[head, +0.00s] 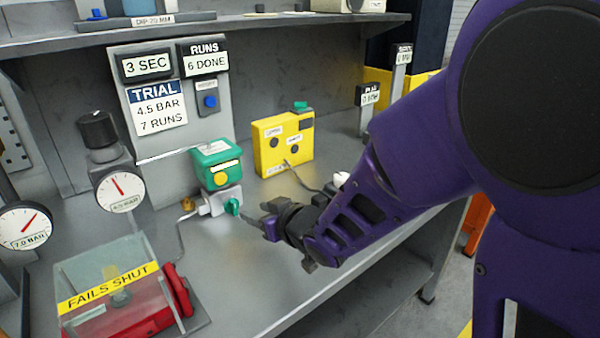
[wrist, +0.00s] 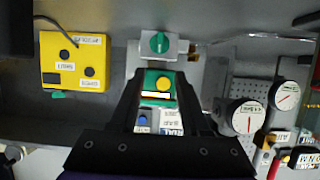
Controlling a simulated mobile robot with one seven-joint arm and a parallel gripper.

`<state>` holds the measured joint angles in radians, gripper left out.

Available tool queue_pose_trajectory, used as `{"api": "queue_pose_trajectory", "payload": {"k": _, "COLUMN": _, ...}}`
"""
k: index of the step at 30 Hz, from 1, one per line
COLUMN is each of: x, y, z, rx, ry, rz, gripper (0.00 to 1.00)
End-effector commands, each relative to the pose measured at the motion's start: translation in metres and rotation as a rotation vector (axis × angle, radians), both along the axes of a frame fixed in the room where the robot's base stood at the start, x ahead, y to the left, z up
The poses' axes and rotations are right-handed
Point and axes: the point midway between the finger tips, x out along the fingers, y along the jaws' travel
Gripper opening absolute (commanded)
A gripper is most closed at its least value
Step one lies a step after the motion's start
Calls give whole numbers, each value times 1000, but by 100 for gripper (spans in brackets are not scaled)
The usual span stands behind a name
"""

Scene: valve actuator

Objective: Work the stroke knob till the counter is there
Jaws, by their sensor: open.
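A green knob (head: 232,207) sits on a pale block under a green box (head: 216,162) with a yellow round face. It also shows in the wrist view (wrist: 159,42), its ridge roughly upright there. No readable label names it as the stroke knob. The counter (head: 205,58) reads "RUNS 6 DONE". A trial card (head: 157,107) reads "4.5 BAR 7 RUNS". My gripper (head: 268,222) is open and empty, right of the green knob and apart from it. In the wrist view its jaws (wrist: 159,73) frame the green box, with the knob beyond the tips.
A "3 SEC" display (head: 147,65) and blue button (head: 210,101) are on the panel. A yellow box (head: 283,143) stands behind my gripper. Two gauges (head: 119,190) (head: 24,226) and a clear "FAILS SHUT" cover (head: 108,288) over red parts are left. The front bench is bare.

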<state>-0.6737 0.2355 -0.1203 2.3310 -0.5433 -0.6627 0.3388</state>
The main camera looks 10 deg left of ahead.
Motion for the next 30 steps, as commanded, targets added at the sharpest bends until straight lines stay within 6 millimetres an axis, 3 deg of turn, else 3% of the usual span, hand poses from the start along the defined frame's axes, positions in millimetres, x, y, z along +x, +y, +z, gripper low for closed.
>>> {"api": "queue_pose_trajectory", "payload": {"k": 12, "x": 48, "y": 62, "z": -33, "rx": -2, "ry": -1, "rz": 3, "gripper": 46}}
{"api": "queue_pose_trajectory", "payload": {"k": 18, "x": 60, "y": 74, "z": -39, "rx": -1, "ry": 0, "rz": 0, "gripper": 46}}
{"api": "queue_pose_trajectory", "payload": {"k": 28, "x": 61, "y": 77, "z": -40, "rx": -1, "ry": 0, "rz": 0, "gripper": 46}}
{"api": "queue_pose_trajectory", "payload": {"k": 30, "x": 61, "y": 77, "z": -40, "rx": -1, "ry": 0, "rz": 0, "gripper": 35}}
